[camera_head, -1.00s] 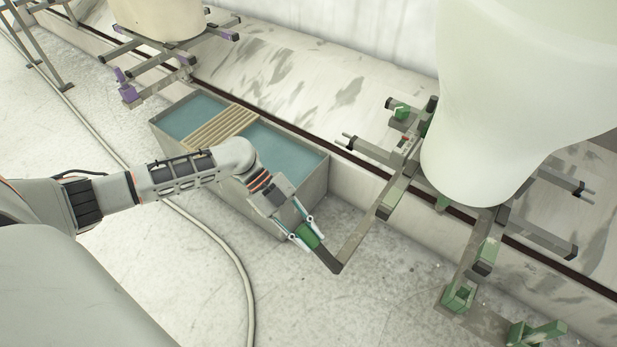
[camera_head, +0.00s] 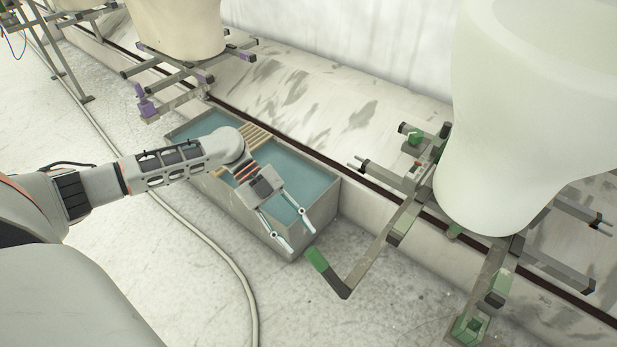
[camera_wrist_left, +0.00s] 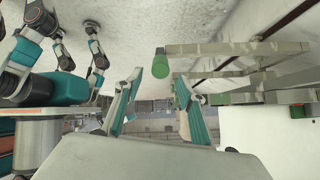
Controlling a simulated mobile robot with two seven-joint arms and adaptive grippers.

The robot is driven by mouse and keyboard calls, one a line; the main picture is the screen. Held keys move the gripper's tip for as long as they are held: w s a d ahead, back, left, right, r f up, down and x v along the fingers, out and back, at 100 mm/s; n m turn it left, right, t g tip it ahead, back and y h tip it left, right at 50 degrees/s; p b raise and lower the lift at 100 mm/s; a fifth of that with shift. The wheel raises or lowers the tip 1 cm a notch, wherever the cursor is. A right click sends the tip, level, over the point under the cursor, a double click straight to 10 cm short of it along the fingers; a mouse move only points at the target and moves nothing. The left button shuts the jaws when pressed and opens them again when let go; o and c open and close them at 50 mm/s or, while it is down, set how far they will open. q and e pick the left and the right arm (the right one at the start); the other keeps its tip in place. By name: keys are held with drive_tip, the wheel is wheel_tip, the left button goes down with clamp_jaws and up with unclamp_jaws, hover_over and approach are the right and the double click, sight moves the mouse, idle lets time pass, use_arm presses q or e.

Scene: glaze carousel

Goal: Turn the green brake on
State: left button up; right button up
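A grey bent arm (camera_head: 372,258) reaches out from the carousel frame and ends in a green grip (camera_head: 316,258). The grip also shows as a green cylinder in the left wrist view (camera_wrist_left: 160,65). My left gripper (camera_head: 301,240) is open and empty, with its fingertips just short of the grip and apart from it. In the wrist view the two fingers (camera_wrist_left: 160,80) stand either side of the grip's line. A green bracket (camera_head: 468,329) sits low on the frame at the bottom right, cut by the picture edge. I cannot tell which green part is the brake. My right gripper is not seen.
A grey trough (camera_head: 325,205) of blue liquid with a wooden slat rack (camera_head: 258,135) lies beside and below my left arm. A large pale vessel (camera_head: 520,120) stands on the green-marked frame. A purple-marked frame (camera_head: 170,100) is further back. A hose (camera_head: 215,245) crosses the floor.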

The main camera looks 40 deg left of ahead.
use_arm(q)
drive_tip(key=shift+v, duration=1.7)
